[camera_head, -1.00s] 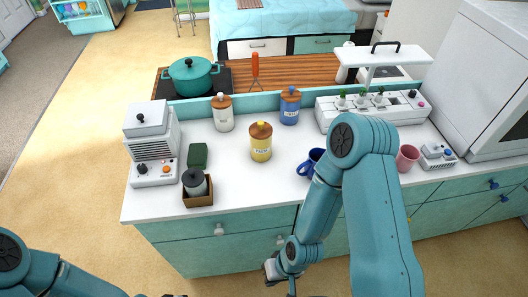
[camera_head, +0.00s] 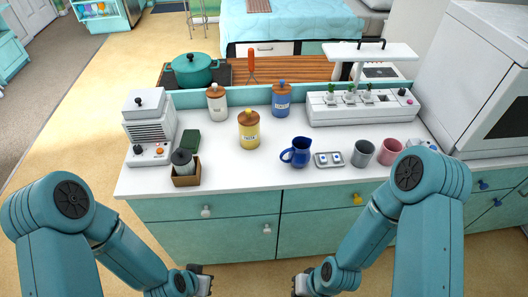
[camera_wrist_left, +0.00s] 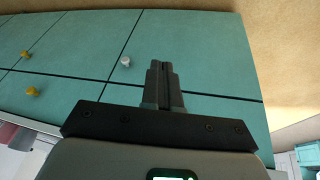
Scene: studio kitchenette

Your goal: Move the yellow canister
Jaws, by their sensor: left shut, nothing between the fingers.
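The yellow canister (camera_head: 249,131) has a brown lid with a yellow knob and stands upright on the white counter (camera_head: 230,172), near its middle. A white canister (camera_head: 217,103) and a blue canister (camera_head: 281,101) stand behind it. My left gripper (camera_head: 205,279) is low in front of the cabinet, below the counter edge and well apart from the canister. The left wrist view shows its fingers (camera_wrist_left: 163,82) shut and empty against the teal cabinet fronts. My right gripper (camera_head: 300,283) is also low in front of the cabinet; its fingers are too small to judge.
A blue mug (camera_head: 297,152), small switch plate (camera_head: 328,159), grey cup (camera_head: 363,152) and pink cup (camera_head: 390,151) stand right of the canister. A brown box (camera_head: 187,179) holding a dark-lidded jar and a toaster-like appliance (camera_head: 150,130) are left. Counter in front of the canister is clear.

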